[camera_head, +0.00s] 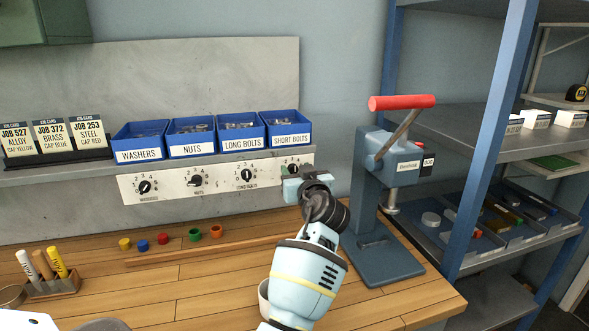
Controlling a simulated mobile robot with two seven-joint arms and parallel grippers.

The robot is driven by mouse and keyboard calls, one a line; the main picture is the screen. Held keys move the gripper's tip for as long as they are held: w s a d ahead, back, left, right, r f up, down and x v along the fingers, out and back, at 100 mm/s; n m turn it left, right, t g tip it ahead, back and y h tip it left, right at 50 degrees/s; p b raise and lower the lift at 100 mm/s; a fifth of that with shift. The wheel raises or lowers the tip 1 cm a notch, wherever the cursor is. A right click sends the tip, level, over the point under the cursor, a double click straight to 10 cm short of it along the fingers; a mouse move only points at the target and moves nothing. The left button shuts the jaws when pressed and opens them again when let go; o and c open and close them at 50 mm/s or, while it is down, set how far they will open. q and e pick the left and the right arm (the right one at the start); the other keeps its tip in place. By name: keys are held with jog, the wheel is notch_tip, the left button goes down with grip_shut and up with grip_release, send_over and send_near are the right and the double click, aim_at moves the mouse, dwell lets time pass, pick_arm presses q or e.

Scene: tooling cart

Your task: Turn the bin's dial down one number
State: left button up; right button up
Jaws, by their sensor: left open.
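Four blue bins stand on the grey shelf, labelled WASHERS (139,142), NUTS (191,137), LONG BOLTS (241,133) and SHORT BOLTS (287,130). Below them a white panel carries one black numbered dial per bin: washers dial (145,187), nuts dial (195,181), long bolts dial (246,176) and short bolts dial (292,168). My left gripper (299,181) is open, just below the short bolts dial, and covers part of the panel's right end. I cannot tell whether it touches the dial. The dial's pointer is too small to read. My right gripper is out of view.
A blue press with a red handle (402,102) stands close to the right of my left arm. Job cards (52,135) stand on the shelf at left. Coloured caps (163,237) and a marker holder (52,286) sit on the wooden bench. The bench middle is mostly clear.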

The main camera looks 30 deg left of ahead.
pick_arm(q)
jog(key=shift+w+a, duration=0.45)
jog(key=shift+a, duration=0.15)
jog(key=shift+c, duration=0.5)
